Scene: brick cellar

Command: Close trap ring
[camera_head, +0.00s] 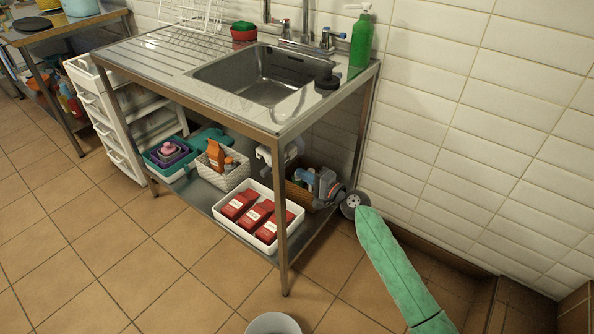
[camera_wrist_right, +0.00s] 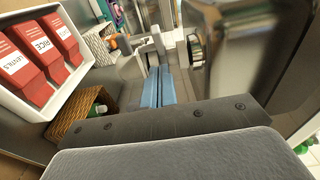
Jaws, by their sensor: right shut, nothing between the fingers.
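The white trap pipework (camera_head: 265,155) hangs under the sink, partly hidden by the counter's front edge. In the right wrist view, white pipe parts (camera_wrist_right: 156,42) stand beyond my fingers, and a dark ribbed ring (camera_wrist_right: 196,48) shows to their right. I cannot tell for sure whether this is the trap ring. My right gripper (camera_head: 312,180) reaches under the sink from the right, below and right of the pipework. Its blue fingers (camera_wrist_right: 159,78) are shut and empty; contact with the pipe cannot be made out. My left gripper is out of view.
A white tray (camera_head: 222,222) of red packets and a wicker basket (camera_head: 299,196) are close to my right gripper on the lower shelf. A metal leg (camera_head: 281,225) stands in front.

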